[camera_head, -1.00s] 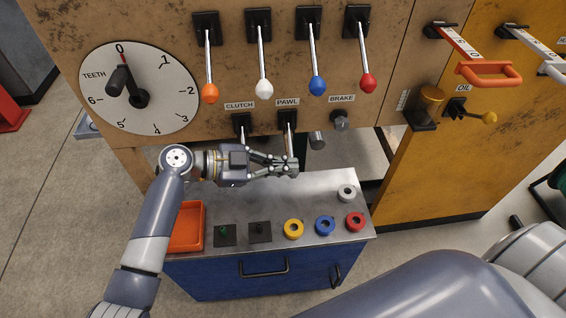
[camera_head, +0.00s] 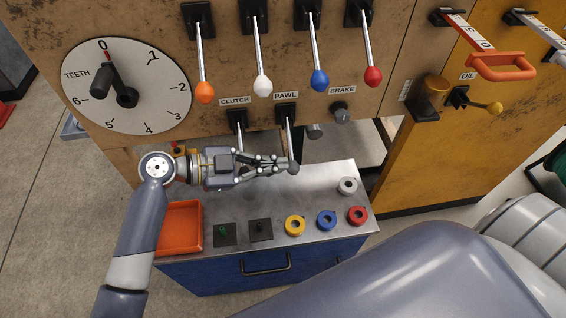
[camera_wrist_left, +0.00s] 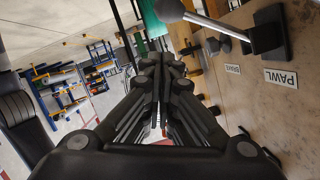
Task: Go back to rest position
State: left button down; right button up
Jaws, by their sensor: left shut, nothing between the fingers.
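My left gripper (camera_head: 284,167) is shut and empty. It hangs above the back of the steel bench top, fingers pointing right, just in front of the lower edge of the machine panel. Its closed fingers also show in the left wrist view (camera_wrist_left: 160,75). The pawl lever (camera_head: 290,138) comes down right by the fingertips in the head view; I cannot tell whether they touch. In the left wrist view a lever with a dark grey knob (camera_wrist_left: 168,9) is above and right of the fingers, apart from them. My right gripper is not in view.
The bench top (camera_head: 312,178) holds an orange tray (camera_head: 181,226), two black bases, and yellow (camera_head: 295,225), blue (camera_head: 326,220), red (camera_head: 357,215) and grey (camera_head: 347,186) rings. Levers with coloured knobs and a dial (camera_head: 150,100) are on the panel above.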

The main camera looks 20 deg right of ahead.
pick_arm(q)
jog(key=v, duration=0.9)
jog(key=s+a+f+n+t+y, duration=0.2)
jog(key=s+a+f+n+y, duration=0.1)
jog(key=s+a+f+n, duration=0.25)
jog(key=s+a+f+n+t+y, duration=0.2)
jog(key=s+a+f+n+y, duration=0.15)
jog(key=f+n, duration=0.4)
jog(key=s+a+f+n+t+y, duration=0.15)
jog(key=s+a+n+y, duration=0.3)
jog(key=a, duration=0.45)
jog(key=s+a+f+n+y, duration=0.25)
jog(key=s+a+n, duration=0.25)
jog(key=a, duration=0.5)
notch_tip(320, 180, down, 22)
jog(key=p, duration=0.1)
jog(key=s+a+f+g+p, duration=0.1)
jog(key=s+a+f+g, duration=0.1)
jog(key=s+f, duration=1.5)
jog(key=shift+s+a+y, duration=0.35)
jog(key=shift+s+y, duration=0.1)
jog(key=shift+s, duration=0.05)
